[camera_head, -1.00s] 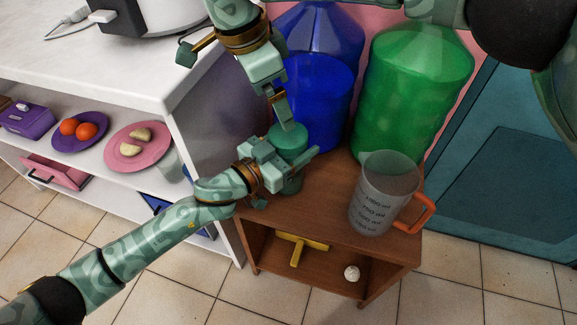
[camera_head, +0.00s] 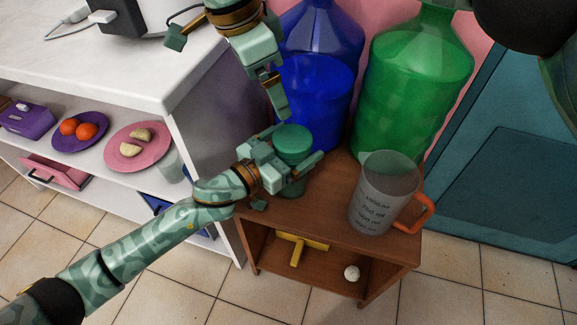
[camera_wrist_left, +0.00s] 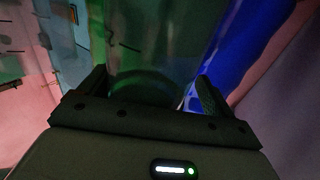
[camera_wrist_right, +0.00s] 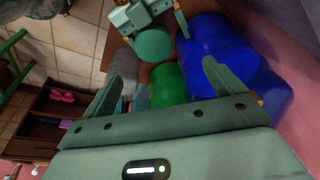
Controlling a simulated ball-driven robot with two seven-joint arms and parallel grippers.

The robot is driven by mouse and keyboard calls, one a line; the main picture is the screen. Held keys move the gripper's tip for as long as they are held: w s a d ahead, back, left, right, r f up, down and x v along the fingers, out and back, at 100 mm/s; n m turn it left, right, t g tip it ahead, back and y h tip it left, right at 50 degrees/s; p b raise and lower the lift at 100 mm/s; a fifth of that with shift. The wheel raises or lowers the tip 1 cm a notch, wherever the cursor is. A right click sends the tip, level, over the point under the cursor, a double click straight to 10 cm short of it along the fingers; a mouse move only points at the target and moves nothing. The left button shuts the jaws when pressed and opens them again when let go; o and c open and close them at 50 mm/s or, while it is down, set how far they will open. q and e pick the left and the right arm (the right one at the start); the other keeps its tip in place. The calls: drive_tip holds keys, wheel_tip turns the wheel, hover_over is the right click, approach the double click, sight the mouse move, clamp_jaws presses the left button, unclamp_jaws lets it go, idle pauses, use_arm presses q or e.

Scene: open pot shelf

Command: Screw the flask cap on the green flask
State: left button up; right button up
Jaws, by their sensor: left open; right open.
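The green flask (camera_head: 291,187) stands upright on the small brown cabinet, in front of the blue bottle. The round green flask cap (camera_head: 292,139) sits on its top; how tightly it is screwed I cannot tell. My left gripper (camera_head: 294,156) is open, with its fingers around the flask just below the cap, hiding part of it. In the left wrist view a dark green round shape (camera_wrist_left: 145,88) lies between the fingers. My right gripper (camera_head: 277,97) is open and empty, above and behind the cap. The right wrist view shows the cap (camera_wrist_right: 153,44) beyond its fingertips.
A large blue bottle (camera_head: 318,90) and a large green bottle (camera_head: 415,90) stand behind on the cabinet (camera_head: 325,222). A measuring cup (camera_head: 380,195) with an orange handle stands at the right front. A white shelf with plates (camera_head: 140,163) is at left.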

use_arm(q)
drive_tip(key=p+v, duration=0.6)
drive_tip(key=v, duration=1)
use_arm(e)
wheel_tip(320, 180, up, 10)
drive_tip(key=s+t, duration=0.1)
drive_tip(key=s, duration=0.1)
drive_tip(key=shift+r, duration=0.2)
